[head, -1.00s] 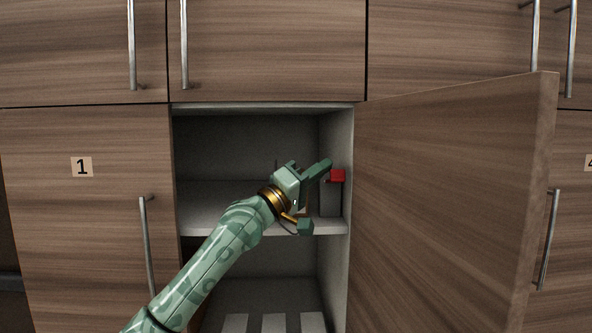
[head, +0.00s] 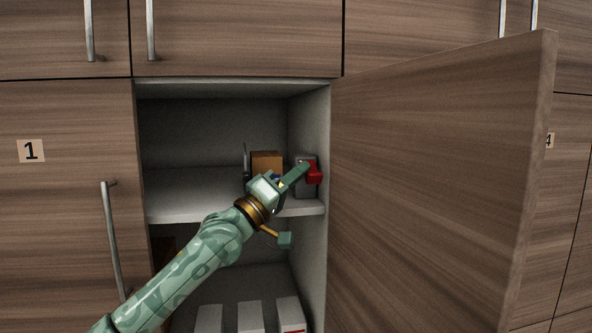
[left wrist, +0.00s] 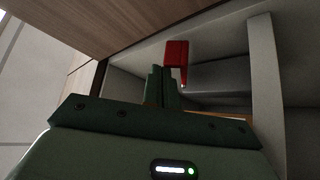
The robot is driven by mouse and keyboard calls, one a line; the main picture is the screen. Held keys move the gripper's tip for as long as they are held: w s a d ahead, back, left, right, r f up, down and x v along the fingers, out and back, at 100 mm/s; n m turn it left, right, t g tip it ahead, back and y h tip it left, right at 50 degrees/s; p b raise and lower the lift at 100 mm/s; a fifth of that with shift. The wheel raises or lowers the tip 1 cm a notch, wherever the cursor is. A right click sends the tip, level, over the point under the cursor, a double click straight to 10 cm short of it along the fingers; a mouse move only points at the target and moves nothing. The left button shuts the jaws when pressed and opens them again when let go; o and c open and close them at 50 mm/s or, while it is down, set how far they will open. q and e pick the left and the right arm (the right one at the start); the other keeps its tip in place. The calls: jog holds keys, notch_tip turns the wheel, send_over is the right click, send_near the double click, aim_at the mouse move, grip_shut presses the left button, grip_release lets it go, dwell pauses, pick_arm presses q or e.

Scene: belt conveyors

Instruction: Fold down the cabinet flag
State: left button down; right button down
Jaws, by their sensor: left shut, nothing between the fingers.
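The red flag (head: 314,174) is on a grey box (head: 304,189) on the upper shelf, by the right inner wall of the open cabinet. My left gripper (head: 300,172) is shut and empty, its fingertips at the flag's left side in the head view. I cannot tell whether they touch it. In the left wrist view the flag (left wrist: 177,58) shows just beyond the closed fingertips (left wrist: 162,75), with a part bent downward on its right. My right gripper is not in view.
The open cabinet door (head: 440,180) stands to the right of the opening. A brown box (head: 266,163) is on the upper shelf (head: 185,197) behind my gripper. Several white boxes (head: 250,318) stand below. Closed door 1 (head: 60,220) is to the left.

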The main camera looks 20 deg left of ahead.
pick_arm(q)
jog(key=shift+f, duration=0.25)
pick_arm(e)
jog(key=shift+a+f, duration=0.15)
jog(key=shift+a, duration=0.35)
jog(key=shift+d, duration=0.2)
